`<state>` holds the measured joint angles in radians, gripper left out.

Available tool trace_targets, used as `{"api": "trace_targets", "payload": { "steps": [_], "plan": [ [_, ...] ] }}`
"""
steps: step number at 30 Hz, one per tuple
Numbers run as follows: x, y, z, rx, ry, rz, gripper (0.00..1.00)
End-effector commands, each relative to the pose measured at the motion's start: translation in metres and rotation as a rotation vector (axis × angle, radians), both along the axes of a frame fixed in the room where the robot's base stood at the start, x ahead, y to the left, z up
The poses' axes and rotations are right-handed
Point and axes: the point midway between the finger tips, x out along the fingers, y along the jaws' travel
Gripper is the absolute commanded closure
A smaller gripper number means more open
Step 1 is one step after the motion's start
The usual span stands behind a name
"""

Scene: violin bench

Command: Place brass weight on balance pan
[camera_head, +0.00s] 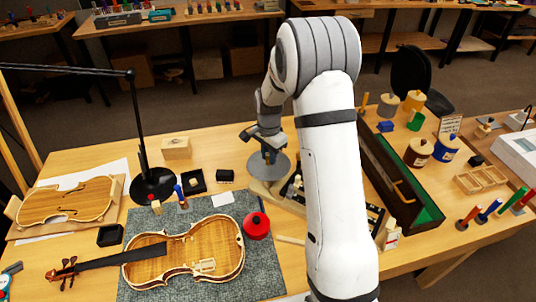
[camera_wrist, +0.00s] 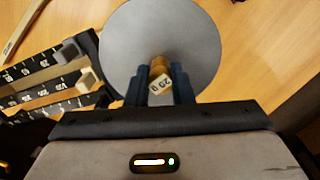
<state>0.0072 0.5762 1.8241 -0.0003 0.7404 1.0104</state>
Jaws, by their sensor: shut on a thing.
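The brass weight (camera_wrist: 158,67) is small, with a pale face bearing a marking that looks like 20. My gripper (camera_wrist: 160,76) is shut on it, one blue finger on each side. In the wrist view the weight is in front of the round grey balance pan (camera_wrist: 190,30), near its lower middle. Whether it touches the pan, I cannot tell. In the head view the pan (camera_head: 284,172) lies below my gripper (camera_head: 268,146), at the left end of the balance. The weight is too small or hidden there to make out. Part of the balance is behind my arm.
Beams with numbered scales and sliders (camera_wrist: 68,50) are left of the pan in the wrist view. A violin (camera_head: 190,255), red tin (camera_head: 257,225) and lamp base (camera_head: 153,185) stand left in the head view. A long green-lined case (camera_head: 425,212) is right of my arm.

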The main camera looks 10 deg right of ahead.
Motion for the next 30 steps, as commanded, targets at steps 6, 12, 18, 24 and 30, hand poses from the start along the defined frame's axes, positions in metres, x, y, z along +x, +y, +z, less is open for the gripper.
{"api": "trace_targets", "payload": {
  "steps": [6,12,18,24,30],
  "plan": [
    [0.000,0.000,-0.003,0.000,0.000,-0.001,0.70],
    [0.000,-0.001,-0.003,0.000,0.000,-0.001,0.57],
    [0.000,-0.001,-0.001,0.000,0.000,-0.002,0.57],
    [0.001,-0.001,0.018,0.000,-0.004,-0.002,0.57],
    [0.001,-0.001,0.062,0.000,-0.005,-0.002,0.57]
  ]
}}
